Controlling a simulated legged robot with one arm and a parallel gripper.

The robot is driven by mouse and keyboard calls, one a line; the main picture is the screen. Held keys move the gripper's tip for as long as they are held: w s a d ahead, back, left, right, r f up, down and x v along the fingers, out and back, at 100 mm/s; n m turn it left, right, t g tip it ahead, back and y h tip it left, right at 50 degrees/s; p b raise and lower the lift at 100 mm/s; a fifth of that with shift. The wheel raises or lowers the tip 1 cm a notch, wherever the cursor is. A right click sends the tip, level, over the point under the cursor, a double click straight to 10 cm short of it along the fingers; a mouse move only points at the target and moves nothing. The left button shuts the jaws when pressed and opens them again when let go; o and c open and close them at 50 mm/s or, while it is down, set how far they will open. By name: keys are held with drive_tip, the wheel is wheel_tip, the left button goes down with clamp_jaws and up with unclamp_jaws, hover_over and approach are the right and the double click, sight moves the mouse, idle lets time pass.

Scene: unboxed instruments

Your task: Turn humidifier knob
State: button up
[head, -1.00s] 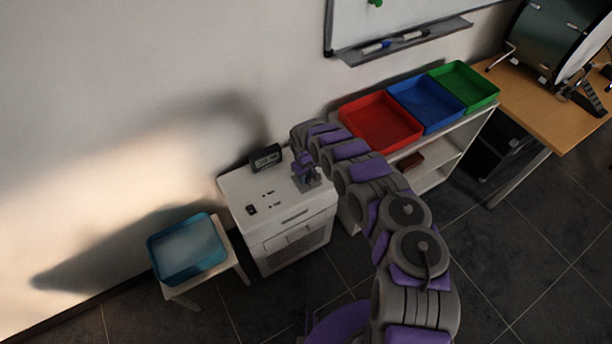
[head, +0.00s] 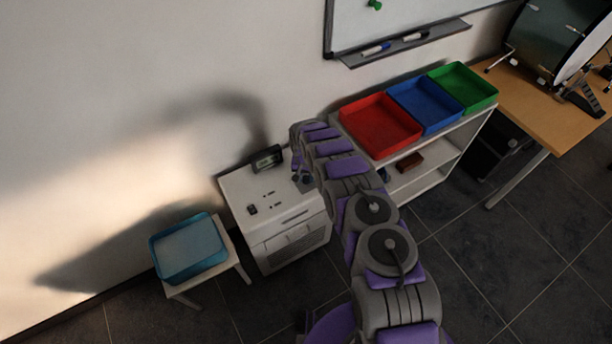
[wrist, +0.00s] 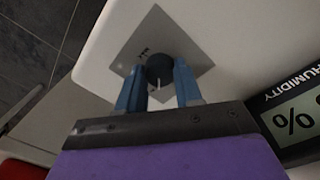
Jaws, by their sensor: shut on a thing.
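The humidifier (head: 281,228) is a white box against the wall, seen left of my arm in the head view. Its top also shows in the wrist view (wrist: 95,62). The knob (wrist: 160,66) is round and black with a pale pointer line, set on a grey square plate (wrist: 156,32). My gripper (wrist: 159,83) has blue fingers, one on each side of the knob, and is shut on it. In the head view my arm largely hides the gripper and knob.
A humidity display (head: 267,158) stands at the back of the humidifier, close to my gripper in the wrist view (wrist: 298,118). A blue tray (head: 189,250) sits on a stool to the left. A shelf with red (head: 380,124), blue and green trays stands right.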

drive_tip(key=shift+s+a+m, duration=0.1)
drive_tip(key=shift+m, duration=0.6)
drive_tip(key=o, duration=1)
drive_tip(key=shift+o, duration=0.2)
wheel_tip(320, 180, up, 17)
drive_tip(key=p, duration=0.3)
drive_tip(key=shift+w+a, duration=0.2)
drive_tip(key=shift+a, duration=0.25)
drive_tip(key=shift+r, duration=0.1)
